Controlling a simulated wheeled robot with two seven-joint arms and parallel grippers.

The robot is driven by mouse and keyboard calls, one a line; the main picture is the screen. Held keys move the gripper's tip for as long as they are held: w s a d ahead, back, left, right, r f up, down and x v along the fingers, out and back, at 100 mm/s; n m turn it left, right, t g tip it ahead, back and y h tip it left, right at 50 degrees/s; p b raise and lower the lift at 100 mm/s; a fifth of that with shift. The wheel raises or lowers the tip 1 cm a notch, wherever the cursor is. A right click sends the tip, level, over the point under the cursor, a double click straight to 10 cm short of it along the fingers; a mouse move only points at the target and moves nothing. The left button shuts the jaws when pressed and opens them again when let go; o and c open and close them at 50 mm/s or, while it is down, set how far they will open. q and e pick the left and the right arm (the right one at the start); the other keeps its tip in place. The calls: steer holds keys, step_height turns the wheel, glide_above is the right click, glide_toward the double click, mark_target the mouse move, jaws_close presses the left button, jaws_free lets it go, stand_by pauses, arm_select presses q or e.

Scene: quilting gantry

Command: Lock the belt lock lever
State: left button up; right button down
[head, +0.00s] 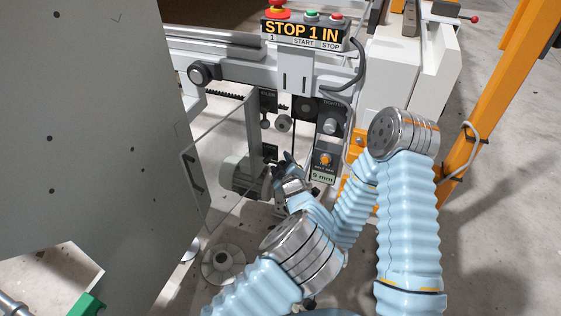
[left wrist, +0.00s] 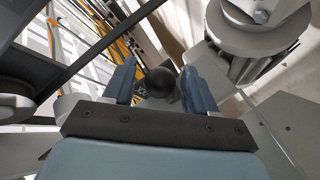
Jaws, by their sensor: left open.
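My left gripper (head: 289,172) is at the machine's lower drive area in the head view, left of a small display reading 5 mm. In the left wrist view its two blue-grey fingers (left wrist: 157,82) are open. A round black knob (left wrist: 161,82), which looks like the end of the belt lock lever, sits between the fingers, with a gap visible on the right side. The lever's shaft is hidden behind the knob, so its angle cannot be told. In the head view the lever cannot be made out behind the gripper. My right gripper is not in view.
The 5 mm display (head: 322,176) is close to the gripper. A grey motor (head: 240,174) and a clear guard panel (head: 215,160) stand to its left. A grey cabinet (head: 85,110) fills the left.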

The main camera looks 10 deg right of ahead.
arm_select(q)
jaws_close()
stand_by(0.3)
step_height(320, 180, down, 2)
steer(key=m+t+b, duration=0.1)
steer(key=m+b, duration=0.1)
steer(key=b, duration=0.3)
steer(key=shift+a+t+y, duration=0.1)
steer(key=shift+t+y, duration=0.2)
steer(key=shift+t, duration=0.1)
steer(key=shift+w+a+f+m+t+b, duration=0.1)
steer(key=shift+f+m+t+b, duration=0.05)
steer(key=shift+m+t+b, duration=0.4)
steer(key=shift+w+a+f+m+t, duration=0.15)
steer(key=shift+f+m+t, duration=0.15)
steer(key=shift+m+t, duration=0.55)
